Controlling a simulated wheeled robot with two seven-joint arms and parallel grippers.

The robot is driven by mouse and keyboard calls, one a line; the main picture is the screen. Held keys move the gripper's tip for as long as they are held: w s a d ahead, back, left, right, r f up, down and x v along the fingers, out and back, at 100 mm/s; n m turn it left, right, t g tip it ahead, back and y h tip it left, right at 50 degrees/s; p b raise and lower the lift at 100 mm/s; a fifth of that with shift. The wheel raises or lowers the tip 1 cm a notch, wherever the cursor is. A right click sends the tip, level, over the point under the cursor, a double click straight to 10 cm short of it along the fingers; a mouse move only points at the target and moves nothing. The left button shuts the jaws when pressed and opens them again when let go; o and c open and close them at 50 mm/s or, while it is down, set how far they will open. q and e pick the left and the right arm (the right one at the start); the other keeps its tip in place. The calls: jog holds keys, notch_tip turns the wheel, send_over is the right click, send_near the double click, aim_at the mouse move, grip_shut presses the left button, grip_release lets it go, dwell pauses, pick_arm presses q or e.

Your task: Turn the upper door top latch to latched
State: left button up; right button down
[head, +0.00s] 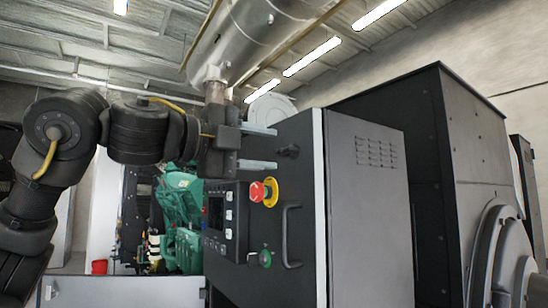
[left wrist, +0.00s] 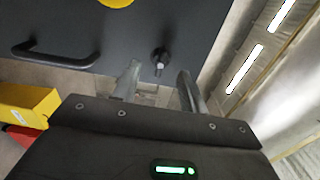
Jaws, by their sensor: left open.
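The upper door (head: 300,220) is a dark panel with a bar handle (head: 289,236). Its top latch (head: 288,151) is a small black knob near the top edge, with a short stub. In the left wrist view the latch (left wrist: 160,58) shows a round black base with a lighter stub pointing down. My left gripper (head: 276,149) is open and empty. Its fingers sit at heights above and below the latch, tips just left of it. In the left wrist view the latch shows between and beyond the fingertips (left wrist: 160,76); contact cannot be made out. My right gripper is not in view.
A silver pipe (head: 245,40) runs overhead. The wrist view shows the bar handle (left wrist: 55,58) and a yellow box (left wrist: 28,103) at left.

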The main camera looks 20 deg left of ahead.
pick_arm(q)
jog(key=b+v, duration=0.2)
jog(key=v, duration=0.5)
jog(key=shift+s+a, duration=0.25)
jog(key=shift+s, duration=0.05)
